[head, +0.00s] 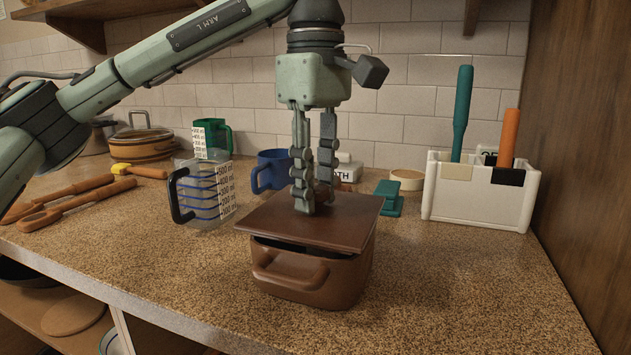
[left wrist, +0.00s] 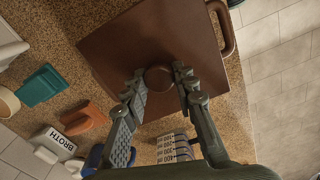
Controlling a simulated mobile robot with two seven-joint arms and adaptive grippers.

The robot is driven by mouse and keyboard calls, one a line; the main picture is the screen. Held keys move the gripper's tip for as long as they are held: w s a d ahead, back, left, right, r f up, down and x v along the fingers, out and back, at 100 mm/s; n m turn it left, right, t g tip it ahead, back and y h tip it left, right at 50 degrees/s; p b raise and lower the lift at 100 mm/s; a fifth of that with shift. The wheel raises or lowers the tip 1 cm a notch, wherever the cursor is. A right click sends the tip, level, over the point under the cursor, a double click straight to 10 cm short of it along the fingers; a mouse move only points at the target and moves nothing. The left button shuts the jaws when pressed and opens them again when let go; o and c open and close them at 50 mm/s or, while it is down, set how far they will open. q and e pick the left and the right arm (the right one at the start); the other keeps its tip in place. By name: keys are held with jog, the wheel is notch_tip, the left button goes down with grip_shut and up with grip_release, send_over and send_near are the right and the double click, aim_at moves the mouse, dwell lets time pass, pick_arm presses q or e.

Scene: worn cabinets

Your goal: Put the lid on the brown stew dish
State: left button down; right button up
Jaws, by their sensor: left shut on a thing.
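The brown stew dish (head: 335,288) stands on the speckled counter, its handle facing the front. Its flat, square brown lid (head: 275,222) lies over the opening, and a dark gap shows under its front edge. I cannot tell whether the lid touches the rim elsewhere. My left gripper (head: 314,201) points straight down and is shut on the lid's round knob. In the left wrist view the knob (left wrist: 158,78) sits between the fingertips, the lid (left wrist: 130,45) covers the dish, and a dish handle (left wrist: 229,28) sticks out past it. My right gripper is not in view.
A clear measuring jug (head: 207,192) and a blue mug (head: 270,172) stand behind left. A teal object (head: 389,199) and a white utensil holder (head: 480,196) stand right. A white BROTH box (left wrist: 55,141) stands behind. The counter right of the dish is clear.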

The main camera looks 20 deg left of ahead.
pick_arm(q)
jog(key=shift+f+b, duration=0.5)
jog(key=shift+f, duration=0.35)
jog(key=c, duration=1.1)
grip_release()
jog(key=shift+c, duration=0.2)
jog(key=shift+r, duration=0.1)
